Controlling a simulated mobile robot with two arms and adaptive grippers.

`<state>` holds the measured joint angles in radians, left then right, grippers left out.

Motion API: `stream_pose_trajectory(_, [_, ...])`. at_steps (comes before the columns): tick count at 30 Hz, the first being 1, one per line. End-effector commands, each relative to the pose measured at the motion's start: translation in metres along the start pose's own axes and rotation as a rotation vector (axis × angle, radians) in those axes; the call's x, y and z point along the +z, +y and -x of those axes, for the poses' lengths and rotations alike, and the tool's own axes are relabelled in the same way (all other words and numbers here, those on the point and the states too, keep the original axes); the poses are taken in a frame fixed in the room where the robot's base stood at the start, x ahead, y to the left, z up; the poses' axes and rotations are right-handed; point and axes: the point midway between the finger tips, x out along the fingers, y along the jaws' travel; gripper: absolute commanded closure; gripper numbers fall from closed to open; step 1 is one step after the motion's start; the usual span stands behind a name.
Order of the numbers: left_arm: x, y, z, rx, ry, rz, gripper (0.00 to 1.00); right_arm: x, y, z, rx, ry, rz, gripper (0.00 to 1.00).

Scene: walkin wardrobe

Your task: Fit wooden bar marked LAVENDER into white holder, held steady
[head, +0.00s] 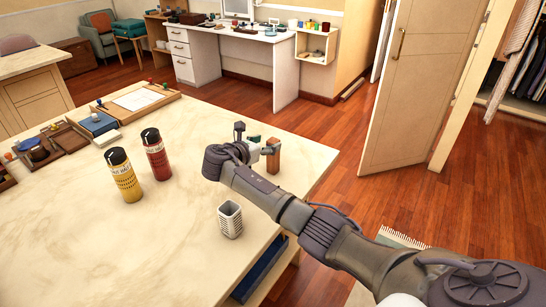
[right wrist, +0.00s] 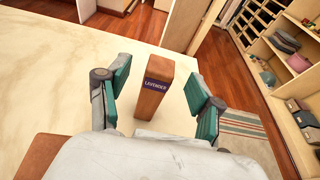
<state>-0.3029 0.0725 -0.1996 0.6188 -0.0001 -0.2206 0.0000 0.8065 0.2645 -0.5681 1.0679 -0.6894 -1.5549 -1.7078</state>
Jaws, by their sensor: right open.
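The wooden bar (head: 273,155) stands upright on the pale tabletop near its right edge. In the right wrist view the bar (right wrist: 155,90) shows a dark label reading LAVENDER. My right gripper (right wrist: 160,95) is open, with its green-padded fingers on either side of the bar and gaps between. In the head view my right gripper (head: 256,143) is at the bar. The white holder (head: 230,219), a square ribbed cup with an open top, stands apart on the table, nearer the front edge, and looks empty. My left gripper is not in view.
A yellow bottle (head: 124,176) and a red bottle (head: 156,155) stand left of the holder. Trays and boxes (head: 97,124) line the table's far left. The table (head: 90,235) is clear at the front left. A door (head: 422,80) stands beyond the right edge.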

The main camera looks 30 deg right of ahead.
Motion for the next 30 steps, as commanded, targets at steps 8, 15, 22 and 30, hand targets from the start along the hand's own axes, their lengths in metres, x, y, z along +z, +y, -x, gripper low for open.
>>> stream_pose_trajectory(8, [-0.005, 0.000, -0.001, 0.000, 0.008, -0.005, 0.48, -0.002, -0.002, -0.038, -0.003, 0.000, 0.001, 0.35])
stream_pose_trajectory(15, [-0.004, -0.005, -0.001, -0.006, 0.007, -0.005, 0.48, -0.002, -0.002, -0.040, -0.001, 0.001, 0.000, 0.35])
stream_pose_trajectory(22, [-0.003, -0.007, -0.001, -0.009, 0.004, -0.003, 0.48, -0.002, -0.002, -0.040, -0.001, 0.000, 0.001, 0.68])
stream_pose_trajectory(30, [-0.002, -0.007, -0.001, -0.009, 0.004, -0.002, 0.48, -0.002, -0.002, -0.040, -0.001, 0.000, 0.000, 1.00])
